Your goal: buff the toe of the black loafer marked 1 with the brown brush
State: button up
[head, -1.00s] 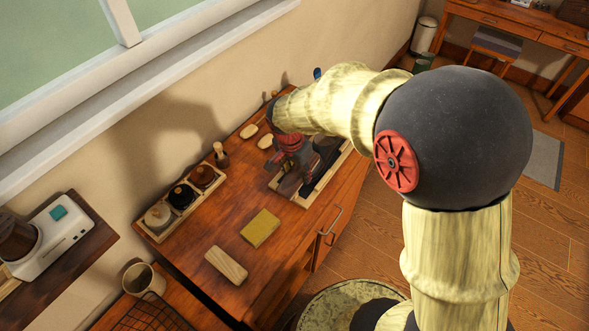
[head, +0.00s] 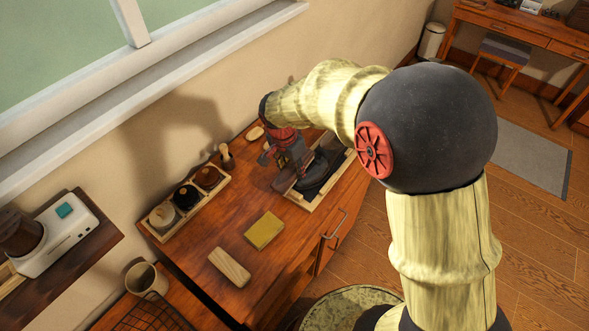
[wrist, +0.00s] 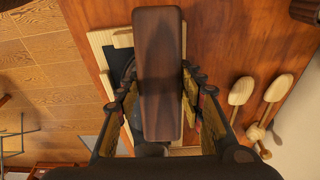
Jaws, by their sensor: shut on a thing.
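My gripper (wrist: 160,92) is shut on the brown brush (wrist: 158,45), a long dark wooden block lying lengthwise between the fingers in the wrist view. In the head view my gripper (head: 288,172) is over the wood-framed tray (head: 300,203) on the dresser. A black loafer (head: 322,172) lies in that tray, partly hidden by my gripper. In the wrist view a dark part of a shoe (wrist: 127,68) shows beside and below the brush. I cannot tell whether the brush touches it. No number mark is readable, and the second shoe cannot be made out clearly.
A rack of polish jars (head: 186,199) stands on the left of the dresser (head: 222,228). A yellow pad (head: 263,230) and a pale wooden block (head: 230,266) lie in front. Two pale wooden pieces (wrist: 241,91) lie near the wall.

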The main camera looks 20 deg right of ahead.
jog(key=shift+f, duration=0.1)
jog(key=shift+s+a+r+p, duration=0.25)
jog(key=shift+r+p, duration=0.4)
jog(key=shift+r, duration=0.5)
jog(key=shift+s+a+r+p, duration=0.1)
jog(key=shift+a+r+p, duration=0.2)
jog(key=shift+r+p, duration=0.6)
jog(key=shift+s+a+r+p, duration=0.2)
jog(key=shift+a+r+p, duration=0.15)
jog(key=shift+r, duration=1)
